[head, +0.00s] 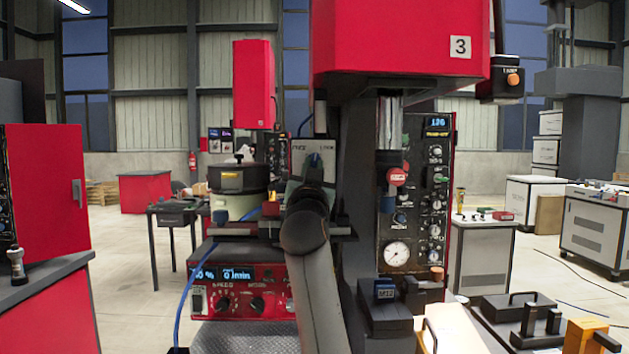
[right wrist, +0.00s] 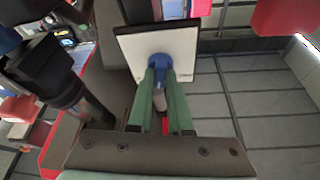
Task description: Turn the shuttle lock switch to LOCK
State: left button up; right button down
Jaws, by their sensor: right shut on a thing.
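The shuttle lock switch is a blue knob (head: 315,160) on a pale plate (head: 297,158) at the middle of the head view. Small lettering stands at the plate's top left and top right; the right word looks like LOCK. In the right wrist view the blue knob (right wrist: 160,62) sits in front of the white plate (right wrist: 129,48). My right gripper (right wrist: 160,74) has its green fingers shut on the knob, one on each side. My right arm hides the plate's lower part in the head view. Which way the knob points I cannot tell. My left gripper is not in view.
A bowl feeder (head: 236,182) stands left of the switch, above a red control box (head: 240,288). A tall panel with a gauge (head: 397,254) and a red press head (head: 400,45) are to the right. A blue hose (head: 190,285) hangs at the left.

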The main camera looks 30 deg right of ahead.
jog(key=m, duration=0.2)
jog(key=m+g+h, duration=0.1)
jog(key=m, duration=0.1)
jog(key=shift+w+a+r+b, duration=0.1)
jog(key=shift+a+r+b, duration=0.1)
jog(key=shift+b, duration=0.1)
jog(key=m+g+h, duration=0.1)
jog(key=m+g, duration=0.1)
jog(key=m, duration=0.1)
jog(key=shift+r+m, duration=0.15)
jog(key=shift+m, duration=0.65)
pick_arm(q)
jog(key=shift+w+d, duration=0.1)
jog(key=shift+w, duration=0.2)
pick_arm(e)
jog(key=shift+m+g, duration=0.3)
jog(key=c, duration=0.8)
grip_release()
jog(key=shift+d, duration=0.1)
jog(key=shift+c, duration=0.2)
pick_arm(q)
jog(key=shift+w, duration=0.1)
pick_arm(e)
jog(key=shift+w+f, duration=0.1)
jog(key=shift+f, duration=0.1)
